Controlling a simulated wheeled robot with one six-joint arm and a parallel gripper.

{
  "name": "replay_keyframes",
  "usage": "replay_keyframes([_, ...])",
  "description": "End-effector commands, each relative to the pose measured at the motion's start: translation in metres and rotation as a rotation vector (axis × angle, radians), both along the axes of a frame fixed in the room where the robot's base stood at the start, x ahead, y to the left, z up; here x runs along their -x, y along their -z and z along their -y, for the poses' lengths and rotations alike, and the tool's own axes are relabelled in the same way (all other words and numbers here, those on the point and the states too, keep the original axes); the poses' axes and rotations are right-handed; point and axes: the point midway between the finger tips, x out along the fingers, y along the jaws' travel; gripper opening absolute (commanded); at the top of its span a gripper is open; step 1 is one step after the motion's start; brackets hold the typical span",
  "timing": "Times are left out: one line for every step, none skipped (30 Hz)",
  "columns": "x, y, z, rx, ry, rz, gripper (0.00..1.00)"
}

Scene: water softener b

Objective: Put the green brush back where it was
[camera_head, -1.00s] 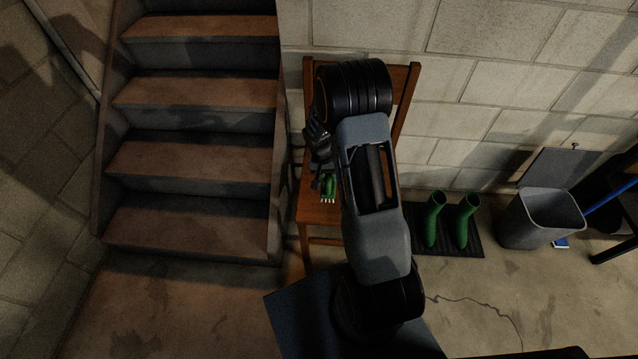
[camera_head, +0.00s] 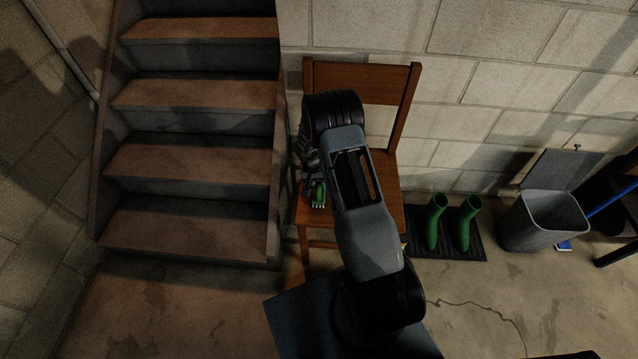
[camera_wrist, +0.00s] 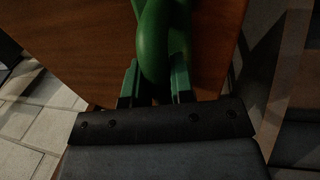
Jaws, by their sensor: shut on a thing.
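The green brush (camera_head: 318,194) with pale bristle tips is at the front left of the wooden chair's seat (camera_head: 386,190). My gripper (camera_head: 314,184) is shut on the brush, just over the seat. In the wrist view the green handle (camera_wrist: 155,45) lies between the two fingers of my gripper (camera_wrist: 155,82), with the chair's wood (camera_wrist: 85,40) behind it. Whether the brush touches the seat I cannot tell. My arm hides part of the seat.
Wooden stairs (camera_head: 195,95) rise close on the left of the chair. Green boots (camera_head: 434,222) stand on a dark mat (camera_head: 478,246) to the right. A grey bin (camera_head: 540,222) stands farther right. A block wall is behind. The floor in front is mostly clear.

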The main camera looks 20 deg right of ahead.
Motion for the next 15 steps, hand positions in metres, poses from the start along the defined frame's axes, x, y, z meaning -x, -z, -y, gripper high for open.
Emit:
replay_keyframes([-0.0005,-0.0012,0.0001,0.000,0.000,0.001,0.00])
replay_keyframes([-0.0005,-0.0012,0.0001,0.000,0.000,0.001,0.00])
replay_keyframes([-0.0004,-0.0012,0.0002,0.000,0.000,0.001,0.00])
replay_keyframes([-0.0004,-0.0012,0.0002,0.000,0.000,0.001,0.00])
replay_keyframes([-0.0004,-0.0009,0.0001,0.000,0.000,0.001,0.00])
replay_keyframes([-0.0003,0.0000,0.0001,0.000,0.000,0.001,0.00])
replay_keyframes([-0.0003,0.0009,0.0001,0.000,0.000,0.001,0.00])
replay_keyframes([-0.0003,0.0020,0.0001,0.000,0.000,0.001,0.00])
replay_keyframes([-0.0003,0.0036,0.0001,0.000,0.000,0.001,0.00])
replay_keyframes([-0.0001,0.0035,0.0002,0.000,0.000,0.001,0.23])
replay_keyframes([-0.0001,0.0023,0.0001,0.000,0.000,0.001,0.26])
replay_keyframes([-0.0001,0.0022,0.0001,0.000,0.000,0.001,0.30])
replay_keyframes([-0.0001,0.0022,0.0001,0.000,0.000,0.000,0.33])
replay_keyframes([-0.0001,0.0022,0.0001,0.000,0.000,0.000,0.36])
replay_keyframes([-0.0001,0.0022,0.0001,0.000,0.000,0.000,0.40])
